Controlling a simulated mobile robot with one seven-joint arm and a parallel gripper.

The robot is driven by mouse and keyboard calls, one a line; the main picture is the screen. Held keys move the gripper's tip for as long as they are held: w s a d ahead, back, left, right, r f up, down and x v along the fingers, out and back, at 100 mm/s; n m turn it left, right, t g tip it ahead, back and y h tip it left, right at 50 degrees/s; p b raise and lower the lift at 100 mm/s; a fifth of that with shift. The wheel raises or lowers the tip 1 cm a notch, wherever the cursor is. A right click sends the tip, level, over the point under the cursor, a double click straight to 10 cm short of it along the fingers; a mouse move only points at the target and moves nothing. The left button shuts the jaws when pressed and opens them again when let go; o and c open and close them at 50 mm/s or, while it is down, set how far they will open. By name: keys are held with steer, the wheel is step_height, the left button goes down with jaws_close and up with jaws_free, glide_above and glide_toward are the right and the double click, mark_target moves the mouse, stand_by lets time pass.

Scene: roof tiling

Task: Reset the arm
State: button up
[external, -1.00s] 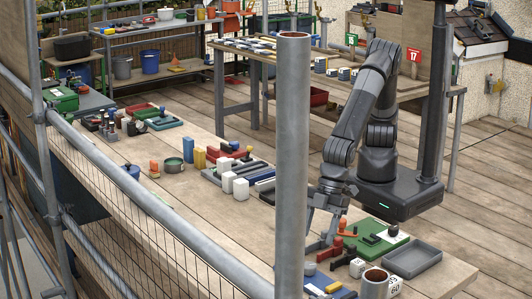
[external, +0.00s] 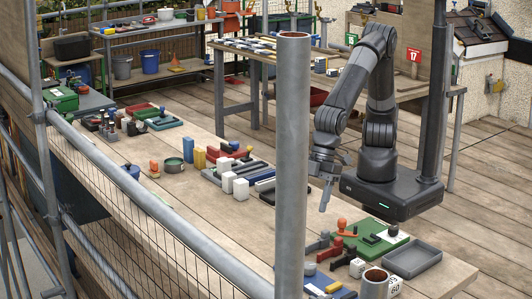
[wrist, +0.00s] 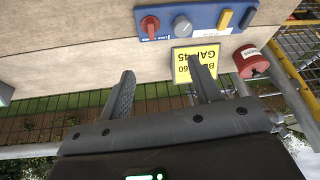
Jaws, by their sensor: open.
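My gripper (external: 322,193) is raised above the workbench (external: 215,220) in the external view, just right of the steel post, which may hide part of it. Its fingers point down. In the wrist view my gripper (wrist: 163,85) shows two dark fingers spread apart with nothing between them. Beyond the fingers are a yellow label plate (wrist: 196,62), a blue panel with knobs (wrist: 195,20) and a red cylinder (wrist: 250,61). My arm is bent and lifted over my base.
A steel post (external: 292,160) stands in front of the bench. A green board (external: 372,240), a grey tray (external: 411,259) and a mug (external: 375,283) are at the bench's near right end. White blocks (external: 241,189) lie further left. The plank floor at right is open.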

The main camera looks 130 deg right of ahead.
steer(key=s+d+r+m, duration=0.1)
steer(key=s+d+r, duration=0.55)
steer(key=d, duration=0.25)
steer(key=s+d+r, duration=0.5)
steer(key=s+d, duration=0.2)
steer(key=d, duration=0.2)
steer(key=s+d, duration=0.5)
steer(key=s, duration=0.5)
steer(key=s+d+f+m+t+h, duration=0.1)
steer(key=s+d, duration=0.4)
steer(key=s, duration=0.5)
steer(key=shift+s+d+f, duration=0.15)
steer(key=shift+s+d, duration=0.05)
steer(key=shift+c, duration=0.6)
